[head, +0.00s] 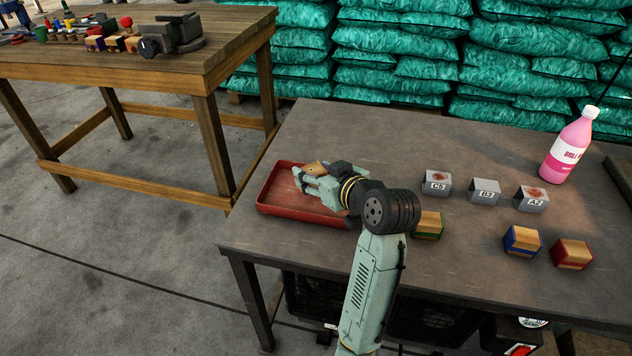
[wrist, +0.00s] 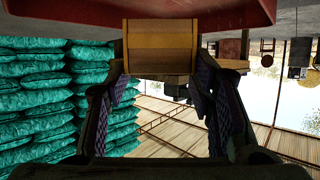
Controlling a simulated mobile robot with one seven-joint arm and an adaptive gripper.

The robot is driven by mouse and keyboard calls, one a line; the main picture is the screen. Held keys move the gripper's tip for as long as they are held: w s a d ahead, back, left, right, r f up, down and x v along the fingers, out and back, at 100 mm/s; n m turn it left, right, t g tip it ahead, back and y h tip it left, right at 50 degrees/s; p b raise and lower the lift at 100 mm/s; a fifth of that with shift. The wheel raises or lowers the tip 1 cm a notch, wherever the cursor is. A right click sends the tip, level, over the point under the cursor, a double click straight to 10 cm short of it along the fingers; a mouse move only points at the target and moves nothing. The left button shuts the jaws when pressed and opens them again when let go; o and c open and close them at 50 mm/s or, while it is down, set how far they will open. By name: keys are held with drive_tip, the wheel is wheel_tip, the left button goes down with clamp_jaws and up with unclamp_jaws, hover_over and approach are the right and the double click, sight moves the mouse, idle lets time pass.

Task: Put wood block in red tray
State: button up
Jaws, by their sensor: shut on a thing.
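The red tray (head: 290,208) lies at the left end of the grey table. Its red edge also shows at the top of the wrist view (wrist: 60,10). My gripper (head: 308,177) is over the tray and shut on a plain wood block (head: 315,168). The block fills the space between the fingers in the wrist view (wrist: 160,45). The fingers and arm hide part of the tray. I cannot tell whether the block touches the tray floor.
Blocks with green (head: 428,226), blue (head: 522,241) and red (head: 572,254) sides sit on the grey table (head: 470,265). Behind them stand grey label holders (head: 484,192) and a pink bottle (head: 571,148). A wooden workbench (head: 150,65) stands at left, and teal sacks (head: 400,45) behind.

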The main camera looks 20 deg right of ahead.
drive_tip(key=shift+w+f+p, duration=0.1)
drive_tip(key=shift+f+p, duration=0.2)
drive_tip(key=shift+f, duration=1.5)
drive_tip(key=shift+f, duration=0.15)
drive_tip(key=o, duration=1.2)
drive_tip(key=shift+c, duration=0.2)
drive_tip(key=shift+r, duration=0.3)
drive_tip(key=b+v, duration=0.1)
drive_tip(key=v, duration=1.1)
drive_tip(key=shift+f, duration=0.1)
